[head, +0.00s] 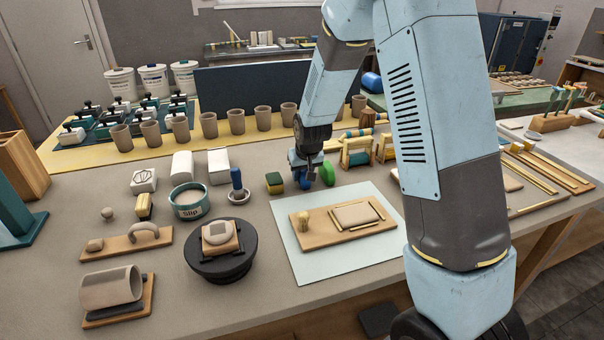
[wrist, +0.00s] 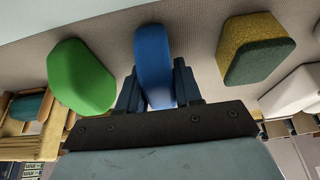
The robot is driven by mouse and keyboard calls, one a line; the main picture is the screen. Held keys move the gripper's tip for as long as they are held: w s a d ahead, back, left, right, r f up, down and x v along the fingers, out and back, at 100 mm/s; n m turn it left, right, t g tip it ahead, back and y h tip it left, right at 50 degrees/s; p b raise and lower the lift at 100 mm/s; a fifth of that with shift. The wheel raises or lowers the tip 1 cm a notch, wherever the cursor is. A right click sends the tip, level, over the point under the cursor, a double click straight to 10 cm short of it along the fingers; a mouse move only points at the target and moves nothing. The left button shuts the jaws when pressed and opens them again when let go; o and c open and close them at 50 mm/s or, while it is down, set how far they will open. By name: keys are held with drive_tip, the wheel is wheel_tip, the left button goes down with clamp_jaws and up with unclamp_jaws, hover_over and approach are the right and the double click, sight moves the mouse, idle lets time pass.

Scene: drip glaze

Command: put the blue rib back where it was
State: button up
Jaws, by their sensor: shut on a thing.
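The blue rib (wrist: 153,55) is upright between the two fingers of my gripper (wrist: 157,88) in the wrist view. My gripper is shut on it. In the head view my gripper (head: 305,180) is low over the table, behind the pale mat, and the blue rib (head: 305,184) shows only as a small patch at the fingers. A green rib (head: 327,173) stands just right of my gripper in the head view and at the left in the wrist view (wrist: 80,77). I cannot tell whether the blue rib touches the table.
A yellow and green sponge (head: 274,183) lies just left of my gripper. A pale mat (head: 290,222) with a wooden board (head: 350,226) is in front. A blue-handled tool (head: 237,184) stands further left. Clay cups (head: 263,118) line the back.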

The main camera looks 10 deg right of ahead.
drive_tip(key=o, duration=0.9)
drive_tip(key=shift+o, duration=0.2)
drive_tip(key=s+d+r+m, duration=0.1)
drive_tip(key=s+d+r, duration=0.4)
drive_tip(key=s+r, duration=0.55)
drive_tip(key=s+d+r, duration=0.5)
drive_tip(key=s+r, duration=0.2)
drive_tip(key=r, duration=0.6)
drive_tip(key=s+d+r, duration=0.2)
drive_tip(key=s, duration=0.6)
drive_tip(key=s+d+r+m+t+h, duration=0.1)
drive_tip(key=s+d+r, duration=0.1)
drive_tip(key=s, duration=0.6)
drive_tip(key=shift+s+d, duration=0.15)
drive_tip(key=shift+d, duration=0.2)
